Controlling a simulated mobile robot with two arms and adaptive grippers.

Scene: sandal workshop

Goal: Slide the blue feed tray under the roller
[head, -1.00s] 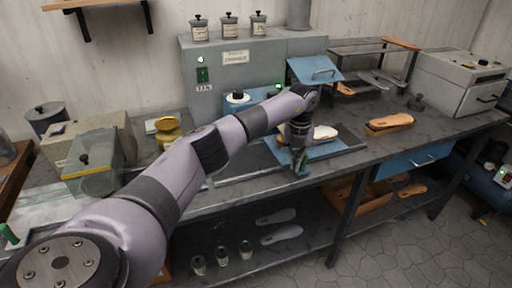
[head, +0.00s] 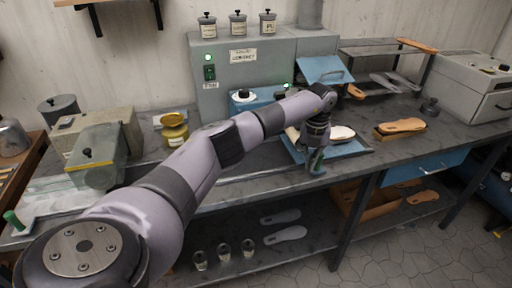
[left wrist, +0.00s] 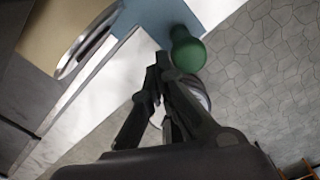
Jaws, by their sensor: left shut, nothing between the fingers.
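The blue feed tray (head: 350,150) lies on the bench in front of the grey-green machine, with pale soles (head: 342,133) on it. A green knob (head: 317,161) stands at its front edge. My left gripper (head: 314,150) is at this knob, and the wrist hides part of the tray. In the left wrist view the shut, empty fingers (left wrist: 160,65) are close beside the green knob (left wrist: 187,50) and the blue tray edge (left wrist: 165,12). Whether they touch the knob I cannot tell. The roller is not clearly visible; my arm covers part of the machine's blue front (head: 262,97).
The machine (head: 230,82) has a raised blue cover (head: 325,70). A yellow jar (head: 174,130) and a grey box (head: 97,155) stand at left. A brown sole (head: 401,126) lies right of the tray. A lower shelf holds soles and small jars.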

